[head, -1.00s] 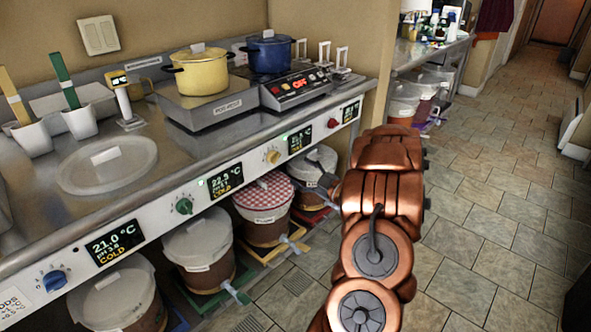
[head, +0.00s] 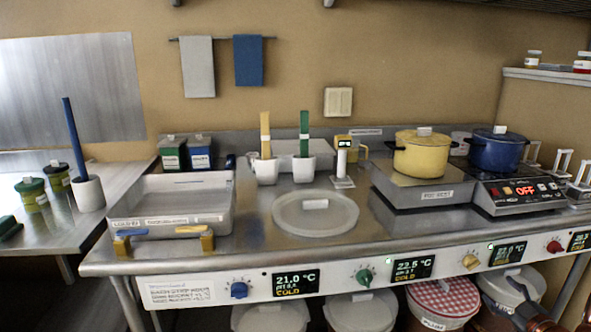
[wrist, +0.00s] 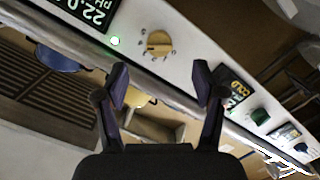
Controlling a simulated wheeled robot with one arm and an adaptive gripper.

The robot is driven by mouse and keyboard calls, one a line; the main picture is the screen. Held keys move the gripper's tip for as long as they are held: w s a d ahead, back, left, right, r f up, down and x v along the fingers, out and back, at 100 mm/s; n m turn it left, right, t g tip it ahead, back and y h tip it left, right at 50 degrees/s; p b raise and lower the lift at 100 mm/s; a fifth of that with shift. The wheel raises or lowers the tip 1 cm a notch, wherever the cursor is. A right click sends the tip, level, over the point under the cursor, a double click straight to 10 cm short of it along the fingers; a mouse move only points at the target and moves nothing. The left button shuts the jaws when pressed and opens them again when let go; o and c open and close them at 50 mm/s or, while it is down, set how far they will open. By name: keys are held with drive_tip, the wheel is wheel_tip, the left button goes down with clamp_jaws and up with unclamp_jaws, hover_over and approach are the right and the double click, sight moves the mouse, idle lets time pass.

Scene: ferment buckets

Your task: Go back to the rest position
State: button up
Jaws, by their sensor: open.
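My gripper (wrist: 162,88) shows in the wrist view with its two dark fingers spread apart and nothing between them. It is in front of the counter's control panel, close to the yellow knob (wrist: 158,43), which appears just above the fingertips. No contact with the panel is visible. In the head view only a dark part of my arm's end and some copper show at the bottom right corner, so the fingers cannot be made out there. The same yellow knob (head: 471,262) shows on the panel in the head view.
The steel counter carries a yellow pot (head: 421,158), a blue pot (head: 497,152), a round lid (head: 315,212) and a shallow tray (head: 180,192). Lidded buckets, one with a red checked cover (head: 442,298), stand below the panel. A side table (head: 40,228) is at the left.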

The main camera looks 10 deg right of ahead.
drive_tip(key=w+a+r+m+g+h, duration=0.25)
drive_tip(key=a+m+g+h, duration=0.25)
drive_tip(key=a+g, duration=0.35)
drive_tip(key=s+a+r+m+g+y, duration=0.1)
drive_tip(key=s+a+g+y, duration=0.35)
drive_tip(key=s+a, duration=1.25)
drive_tip(key=s+a+r+m+g+y, duration=0.15)
drive_tip(key=s+a+g, duration=0.55)
drive_tip(key=s+a, duration=0.95)
wheel_tip(320, 180, up, 18)
drive_tip(key=w+a+t+p, duration=0.1)
drive_tip(key=w+a+p, duration=0.1)
drive_tip(key=p, duration=1.4)
drive_tip(key=shift+w+a+f+n+p, duration=0.25)
drive_tip(key=shift+w+n+p, duration=0.05)
drive_tip(key=shift+w+n, duration=0.1)
